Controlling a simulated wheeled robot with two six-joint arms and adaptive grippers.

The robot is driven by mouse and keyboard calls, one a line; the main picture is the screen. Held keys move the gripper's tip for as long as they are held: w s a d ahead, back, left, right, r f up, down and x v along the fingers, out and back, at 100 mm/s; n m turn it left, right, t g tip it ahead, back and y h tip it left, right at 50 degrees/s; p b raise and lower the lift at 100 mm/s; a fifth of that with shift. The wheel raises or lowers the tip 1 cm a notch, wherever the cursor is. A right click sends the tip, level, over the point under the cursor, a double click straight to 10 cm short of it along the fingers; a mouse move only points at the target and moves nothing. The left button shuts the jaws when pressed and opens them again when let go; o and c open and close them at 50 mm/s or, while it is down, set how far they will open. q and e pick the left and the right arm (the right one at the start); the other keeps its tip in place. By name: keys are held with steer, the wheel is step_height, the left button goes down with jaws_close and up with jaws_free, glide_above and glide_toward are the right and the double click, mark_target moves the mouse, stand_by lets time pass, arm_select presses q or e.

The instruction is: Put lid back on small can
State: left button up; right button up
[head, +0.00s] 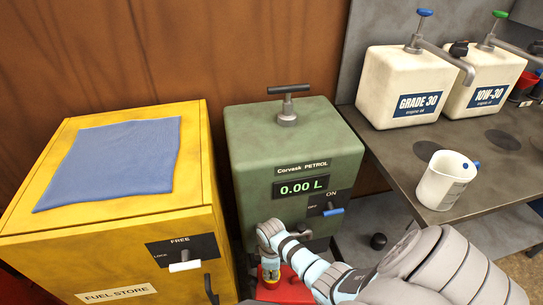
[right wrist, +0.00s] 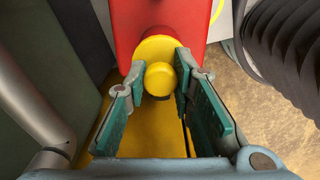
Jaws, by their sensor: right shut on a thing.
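The small red can (head: 292,290) stands low in front of the green petrol pump, mostly hidden by my right arm in the head view. In the right wrist view the red can (right wrist: 160,15) is straight ahead of the fingers. A yellow lid with a round knob (right wrist: 160,78) is between the fingertips of my right gripper (right wrist: 161,76), which is shut on it. The lid lies against the can's yellow neck (right wrist: 152,47); I cannot tell whether it is seated. In the head view my right gripper (head: 270,270) points down at the can. My left gripper is not in view.
The green petrol pump (head: 245,150) reads 0.00 L, with a blue-tipped lever (head: 333,211). A yellow fuel store (head: 110,220) with a blue cloth (head: 115,160) stands left. A metal bench (head: 400,160) at right holds a white jug (head: 445,180) and oil containers (head: 405,85).

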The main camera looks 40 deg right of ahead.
steer(key=o, duration=1)
steer(key=shift+o, duration=0.3)
steer(key=o, duration=0.4)
step_height(320, 180, up, 7)
steer(key=p, duration=0.8)
steer(key=shift+r, duration=0.1)
